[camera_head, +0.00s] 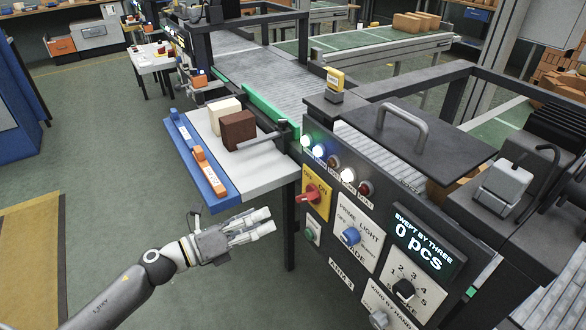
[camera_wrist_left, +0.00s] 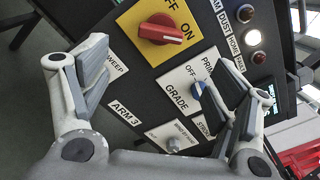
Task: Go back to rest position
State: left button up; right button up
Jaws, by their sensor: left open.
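My left gripper (camera_head: 258,225) is open and empty in the head view, held in the air in front of the machine's control panel, below the small white shelf. In the left wrist view its two fingers (camera_wrist_left: 165,95) stand wide apart, with the panel behind them. The control panel (camera_head: 378,262) carries a red rotary switch (camera_head: 311,195) on a yellow plate, a blue grade knob (camera_head: 351,236) and a black stroke knob (camera_head: 403,289). The red switch (camera_wrist_left: 160,30) and blue knob (camera_wrist_left: 197,90) also show in the left wrist view. My right gripper is not in view.
A white shelf (camera_head: 265,175) with a blue front rail holds a cream block (camera_head: 226,117) and a brown block (camera_head: 238,131). A dark lid with a handle (camera_head: 403,122) lies on the machine. Open green floor (camera_head: 110,190) is at the left.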

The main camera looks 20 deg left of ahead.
pick_arm(q)
jog(key=a+f+n+y, duration=0.4)
jog(key=f+n, duration=0.3)
jog(key=f, duration=0.3)
jog(key=a+f+n+y, duration=0.3)
jog(key=a+f+n, duration=0.3)
jog(key=f, duration=0.5)
jog(key=s+f+n+g+y, duration=0.2)
jog(key=s+f+n, duration=0.25)
jog(key=f, duration=0.35)
jog(key=s+f+n+g+y, duration=0.1)
jog(key=s+f+n+y, duration=0.1)
jog(key=s+f+n, duration=0.45)
jog(key=s+d+f+n+g, duration=0.3)
jog(key=s+f+g, duration=0.2)
jog(key=s+f, duration=0.85)
jog(key=s+d+f+n+g, duration=0.2)
jog(key=s+d+f, duration=0.2)
jog(key=s, duration=0.4)
jog(key=s+d+f+n+g, duration=0.3)
jog(key=s+f, duration=0.1)
jog(key=s, duration=0.5)
jog(key=shift+d+f, duration=0.2)
jog(key=shift+d, duration=0.2)
